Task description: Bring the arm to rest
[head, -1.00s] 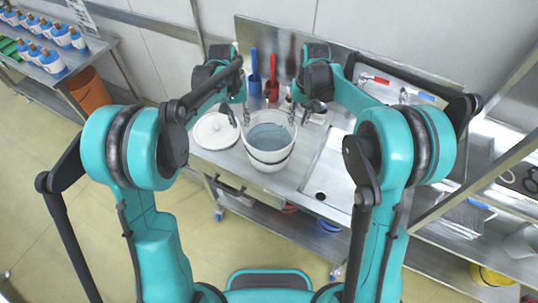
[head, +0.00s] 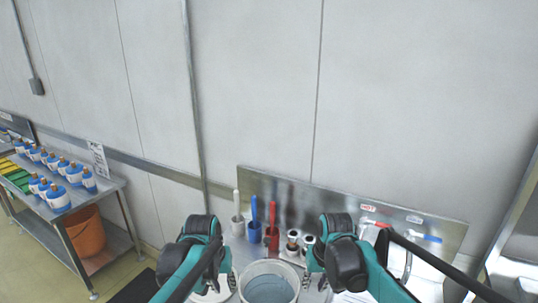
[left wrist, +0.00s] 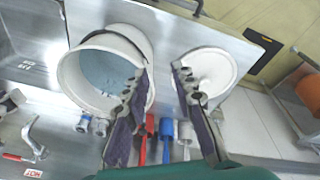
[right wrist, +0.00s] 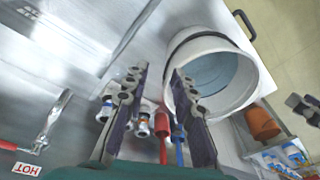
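A white bucket (head: 268,264) with bluish contents stands on the metal counter. It also shows in the left wrist view (left wrist: 78,88) and the right wrist view (right wrist: 257,75). My left gripper (left wrist: 160,80) is open and empty, just left of the bucket in the head view. My right gripper (right wrist: 160,78) is open and empty, just right of the bucket there. The lower parts of both arms run out of the head view. A round white lid (left wrist: 208,70) lies beside the bucket.
Behind the bucket stand a blue-handled tool (head: 254,210), a red-handled tool (head: 272,215) and small bottles (head: 293,242). A metal backsplash (head: 340,212) and taps border the counter. A cart (head: 60,222) with several blue-and-white bottles and an orange bin (head: 84,232) stands at left.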

